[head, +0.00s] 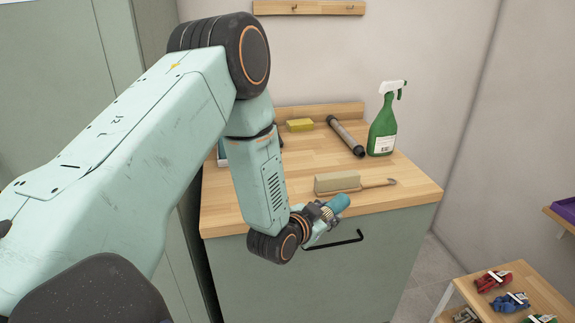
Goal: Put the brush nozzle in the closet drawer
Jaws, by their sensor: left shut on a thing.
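My left gripper (322,213) reaches in front of the wooden counter's front edge and is shut on a small blue cylindrical thing (339,203). The blue thing sticks out to the upper right; its shape is partly hidden, and I cannot tell for sure that it is the brush nozzle. Below the counter is a grey-green front (365,270) with a black bar handle (345,242). This front looks shut. The gripper is just above the handle and partly overlaps it in the picture. My right gripper is out of view.
On the wooden counter (240,205) are a hand brush (338,182), a dark tube (345,136), a yellow sponge (299,125) and a green spray bottle (382,128). At lower right, a low wooden shelf (540,292) holds several small coloured things. Tall green doors (60,90) stand at left.

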